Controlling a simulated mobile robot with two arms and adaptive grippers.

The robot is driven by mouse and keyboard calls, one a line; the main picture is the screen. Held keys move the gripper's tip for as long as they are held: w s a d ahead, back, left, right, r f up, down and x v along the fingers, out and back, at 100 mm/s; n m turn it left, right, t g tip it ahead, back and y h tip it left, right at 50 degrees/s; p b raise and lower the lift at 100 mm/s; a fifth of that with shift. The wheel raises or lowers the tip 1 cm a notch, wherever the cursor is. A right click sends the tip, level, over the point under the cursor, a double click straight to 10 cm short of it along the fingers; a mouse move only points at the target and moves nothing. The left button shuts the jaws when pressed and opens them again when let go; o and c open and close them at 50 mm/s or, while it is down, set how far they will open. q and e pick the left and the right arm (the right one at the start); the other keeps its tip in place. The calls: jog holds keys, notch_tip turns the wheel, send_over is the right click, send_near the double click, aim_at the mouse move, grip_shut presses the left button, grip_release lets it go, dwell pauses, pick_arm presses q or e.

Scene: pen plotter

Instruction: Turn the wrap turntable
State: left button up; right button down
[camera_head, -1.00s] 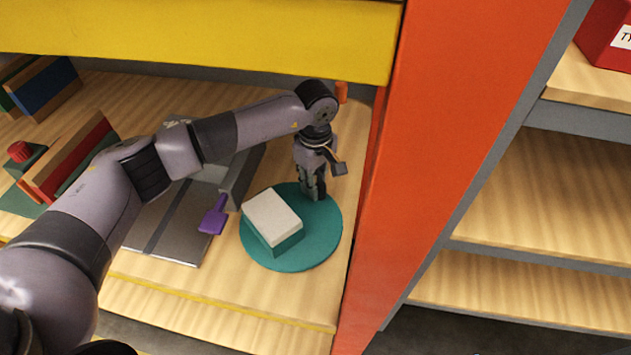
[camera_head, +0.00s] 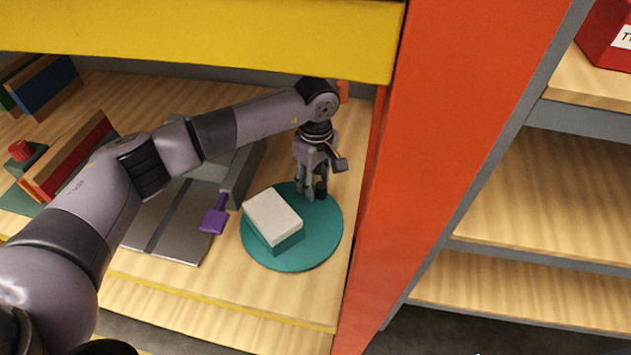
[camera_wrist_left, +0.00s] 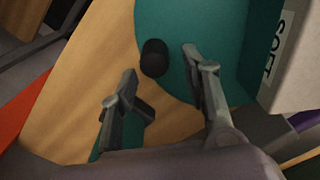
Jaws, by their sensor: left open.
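The wrap turntable (camera_head: 322,232) is a flat teal disc on the wooden shelf in the head view. A box (camera_head: 272,214) with a pale top and teal side sits on it. In the left wrist view, the box (camera_wrist_left: 298,70) shows the letters "SOFT". A black knob (camera_wrist_left: 153,58) stands near the disc's edge in that view. My left gripper (camera_head: 312,195) is open and points down at the disc's far edge. In the left wrist view, its fingertips (camera_wrist_left: 160,63) lie on either side of the knob; I cannot tell whether they touch it. My right gripper is not in view.
A purple-handled lever (camera_head: 213,218) on a grey metal device (camera_head: 172,232) is left of the disc. An orange post (camera_head: 445,150) stands close on the right, and a yellow beam (camera_head: 200,38) crosses above. Free shelf lies in front of the disc.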

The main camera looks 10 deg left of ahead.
pick_arm(q)
notch_tip(320, 180, up, 11)
dwell(0.3)
jog(key=shift+c, duration=0.6)
